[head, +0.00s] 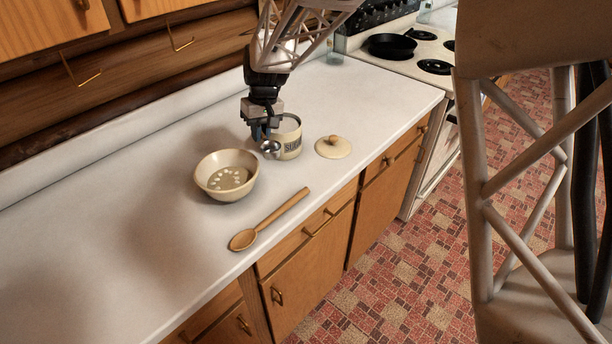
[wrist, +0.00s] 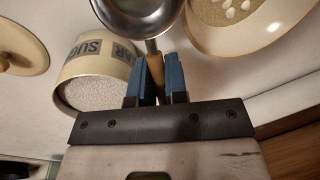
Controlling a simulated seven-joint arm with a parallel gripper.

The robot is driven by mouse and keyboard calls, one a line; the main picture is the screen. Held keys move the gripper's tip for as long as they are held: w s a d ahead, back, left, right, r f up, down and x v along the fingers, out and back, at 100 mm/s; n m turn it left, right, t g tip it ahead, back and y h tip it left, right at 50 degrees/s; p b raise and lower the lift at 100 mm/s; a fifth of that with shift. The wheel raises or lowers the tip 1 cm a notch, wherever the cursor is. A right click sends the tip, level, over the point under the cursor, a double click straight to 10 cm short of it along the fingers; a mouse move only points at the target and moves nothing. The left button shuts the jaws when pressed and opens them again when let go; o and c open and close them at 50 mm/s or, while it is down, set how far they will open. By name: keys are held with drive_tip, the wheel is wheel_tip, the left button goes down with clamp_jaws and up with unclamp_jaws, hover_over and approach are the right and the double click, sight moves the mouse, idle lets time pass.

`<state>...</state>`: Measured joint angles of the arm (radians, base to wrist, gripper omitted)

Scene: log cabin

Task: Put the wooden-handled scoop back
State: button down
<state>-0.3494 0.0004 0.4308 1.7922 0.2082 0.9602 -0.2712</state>
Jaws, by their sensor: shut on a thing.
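My gripper (head: 261,134) is shut on the wooden handle (wrist: 155,68) of the scoop, between its two blue fingers. The scoop's round metal bowl (head: 270,148) sticks out beyond the fingers, and it fills the top middle of the wrist view (wrist: 139,14). The scoop is beside the cream canister marked SUGAR (head: 291,148), on its left in the head view. The canister is open, and white grains show inside it in the wrist view (wrist: 95,94). Its cream lid with a wooden knob (head: 333,148) lies on the counter to the right.
A cream bowl (head: 209,184) with pale oval pieces inside stands left of my gripper. A wooden spoon (head: 268,220) lies near the counter's front edge. The stove with a black pan (head: 391,46) is at the back right. The left counter (head: 90,240) is clear.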

drive_tip(key=s+d+f+m+t, duration=0.1)
drive_tip(key=s+d+f+m, duration=0.1)
drive_tip(key=s+d+m, duration=0.5)
drive_tip(key=s+d+f+m+t, duration=0.1)
drive_tip(key=s+d+m, duration=0.6)
drive_tip(key=d, duration=0.5)
drive_tip(key=shift+s+f+m+t, duration=0.3)
drive_tip(key=shift+s+f, duration=0.1)
drive_tip(key=shift+s, duration=0.4)
drive_tip(key=shift+w, duration=0.15)
hover_over(321, 164)
drive_tip(key=shift+s+d+f, duration=0.2)
drive_tip(key=shift+f, duration=0.55)
drive_tip(key=shift+f, duration=0.1)
drive_tip(key=shift+s+d+x, duration=0.1)
drive_tip(key=shift+d+x, duration=0.05)
drive_tip(key=shift+x, duration=0.65)
drive_tip(key=shift+s+d+x, duration=0.1)
drive_tip(key=shift+x, duration=0.7)
drive_tip(key=shift+f, duration=0.25)
